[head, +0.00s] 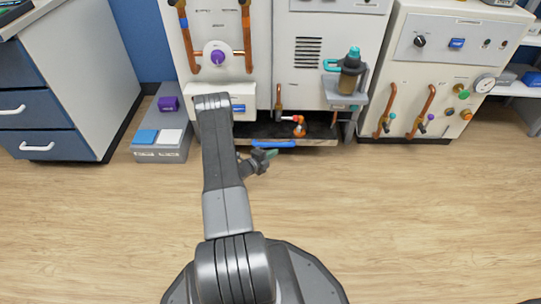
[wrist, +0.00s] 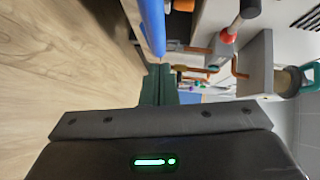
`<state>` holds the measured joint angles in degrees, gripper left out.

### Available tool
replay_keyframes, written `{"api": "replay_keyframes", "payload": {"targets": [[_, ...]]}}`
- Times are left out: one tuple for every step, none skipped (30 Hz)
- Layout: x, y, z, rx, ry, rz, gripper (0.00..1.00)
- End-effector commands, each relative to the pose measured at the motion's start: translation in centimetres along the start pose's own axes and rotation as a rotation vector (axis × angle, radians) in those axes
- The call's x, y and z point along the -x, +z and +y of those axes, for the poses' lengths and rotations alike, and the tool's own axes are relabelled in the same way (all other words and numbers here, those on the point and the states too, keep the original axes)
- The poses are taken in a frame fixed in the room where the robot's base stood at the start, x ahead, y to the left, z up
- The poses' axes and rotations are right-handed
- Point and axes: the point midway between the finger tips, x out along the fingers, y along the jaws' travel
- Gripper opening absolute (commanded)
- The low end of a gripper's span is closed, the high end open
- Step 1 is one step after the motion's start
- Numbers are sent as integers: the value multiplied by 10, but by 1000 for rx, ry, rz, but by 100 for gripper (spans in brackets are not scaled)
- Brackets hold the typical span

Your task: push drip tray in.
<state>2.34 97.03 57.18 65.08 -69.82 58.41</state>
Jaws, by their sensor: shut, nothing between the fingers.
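The drip tray (head: 318,142) sits low at the foot of the middle white cabinet, with its pale front edge showing. Its blue handle bar (head: 273,144) runs along that edge; part of the tray is hidden behind my arm. My gripper (head: 271,154) is shut and empty, just in front of the handle in the picture. In the wrist view the blue handle (wrist: 152,25) is large, beyond the shut dark green fingertips (wrist: 159,68). I cannot tell whether they touch it.
An orange-and-red valve (head: 298,125) and copper pipe stand above the tray. A bottle (head: 350,72) sits on a bracket to the right. A grey low box (head: 162,153) stands at the left, beside a drawer cabinet (head: 72,80). The wood floor (head: 400,220) is clear on the right.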

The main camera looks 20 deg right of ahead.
Motion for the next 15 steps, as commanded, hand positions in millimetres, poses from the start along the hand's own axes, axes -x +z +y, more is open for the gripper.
{"api": "replay_keyframes", "payload": {"targets": [[-2, -2, -1, 1, 1, 1, 0], [2, -1, -3, 2, 1, -1, 0], [10, -1, -4, 3, 1, -1, 0], [15, -1, -3, 4, 1, -1, 0], [20, -1, -3, 4, 1, -2, 0], [26, -2, -3, 4, 2, -1, 0], [32, -2, -3, 5, 2, -1, 0], [37, -2, -3, 5, 1, -1, 0], [44, -2, -4, 5, 1, -1, 0], [49, -2, -4, 5, 1, -1, 0], [54, -2, -3, 5, 1, -2, 0], [62, -2, -3, 5, 2, -1, 0], [66, -2, -3, 5, 2, 0, 0], [72, -2, -3, 5, 1, -1, 0], [78, -2, -3, 5, 1, -1, 0]]}}
